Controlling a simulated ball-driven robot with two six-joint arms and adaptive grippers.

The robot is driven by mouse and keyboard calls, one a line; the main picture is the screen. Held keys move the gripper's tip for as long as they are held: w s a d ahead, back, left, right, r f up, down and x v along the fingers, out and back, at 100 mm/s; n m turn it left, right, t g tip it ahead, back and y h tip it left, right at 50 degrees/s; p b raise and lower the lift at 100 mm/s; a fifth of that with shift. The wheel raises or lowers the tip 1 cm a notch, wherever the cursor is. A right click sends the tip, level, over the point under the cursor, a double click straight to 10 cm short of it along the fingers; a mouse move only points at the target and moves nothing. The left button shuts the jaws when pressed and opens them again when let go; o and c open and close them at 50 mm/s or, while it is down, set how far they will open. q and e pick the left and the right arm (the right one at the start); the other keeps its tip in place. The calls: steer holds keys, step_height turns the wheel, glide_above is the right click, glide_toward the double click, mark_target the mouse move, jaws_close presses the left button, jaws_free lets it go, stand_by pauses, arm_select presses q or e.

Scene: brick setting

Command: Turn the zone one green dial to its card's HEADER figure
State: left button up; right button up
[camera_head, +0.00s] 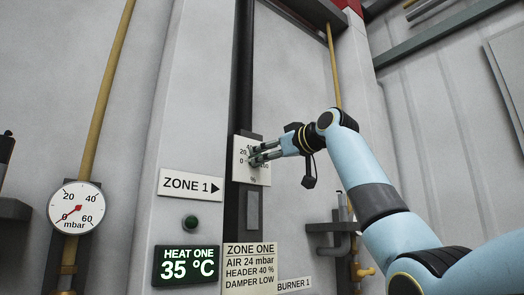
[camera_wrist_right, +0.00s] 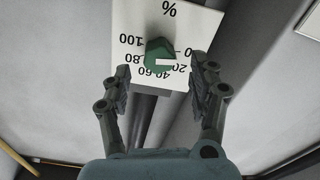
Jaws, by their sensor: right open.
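The green dial (camera_wrist_right: 155,55) sits on a white scale plate (camera_wrist_right: 200,20), which appears upside down in the right wrist view. Its white pointer mark points between 0 and 20. In the head view the scale plate (camera_head: 239,178) is mostly visible, but my right gripper hides the dial. My right gripper (camera_head: 256,155) is open, with its fingertips at the plate. In the wrist view its fingers (camera_wrist_right: 162,66) stand either side of the dial, with gaps. The ZONE ONE card (camera_head: 250,271) reads HEADER 40 %. My left gripper is not in view.
A ZONE 1 sign (camera_head: 189,185) points right, toward the dial's post. Below it are a round green lamp or button (camera_head: 190,221) and a HEAT ONE display (camera_head: 186,266) reading 35 °C. A mbar gauge (camera_head: 76,208) hangs at left. A pipe bracket (camera_head: 325,229) juts out below my right arm.

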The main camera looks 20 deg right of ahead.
steer(key=x, duration=0.3)
steer(key=shift+d+p, duration=0.1)
steer(key=shift+p, duration=0.3)
steer(key=shift+s, duration=0.1)
steer(key=shift+c, duration=0.6)
steer(key=c, duration=1)
